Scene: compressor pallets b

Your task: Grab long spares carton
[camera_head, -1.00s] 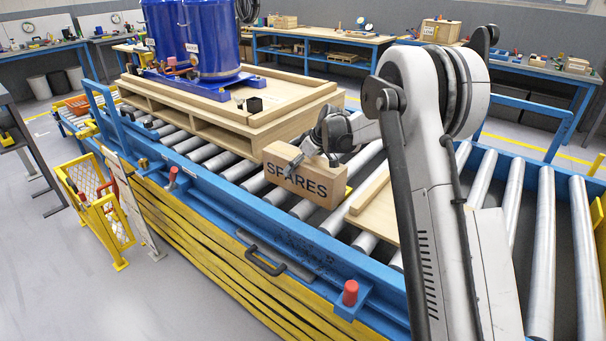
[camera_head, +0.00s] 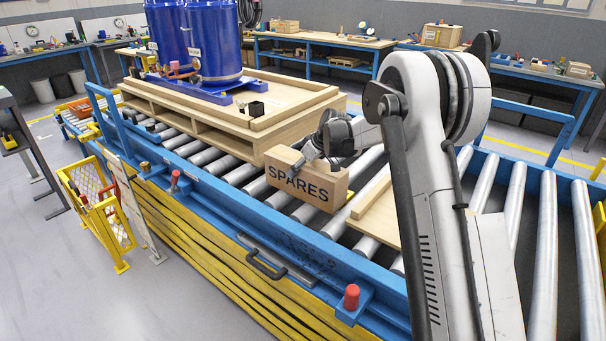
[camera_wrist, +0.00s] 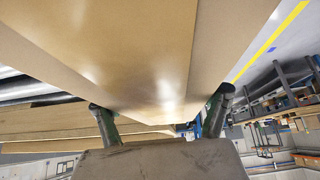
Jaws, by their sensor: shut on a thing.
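The long spares carton (camera_head: 311,187) is a light brown box with "SPARES" in dark letters on its long side. It sits at the roller conveyor in front of the wooden pallet; whether its base touches the rollers is hard to tell. My gripper (camera_head: 306,163) comes down on the carton from above and behind, one finger showing over its near top edge. In the wrist view the carton (camera_wrist: 120,50) fills the upper part, between the two fingers of my gripper (camera_wrist: 163,118). The gripper is shut on the carton. The far finger is hidden in the head view.
The wooden pallet (camera_head: 225,132) with blue compressor tanks (camera_head: 207,45) stands close behind the carton on the left. A flat wooden board (camera_head: 377,212) lies on the rollers to the right. The blue conveyor rail (camera_head: 262,222) runs along the front. Bare rollers (camera_head: 545,250) lie farther right.

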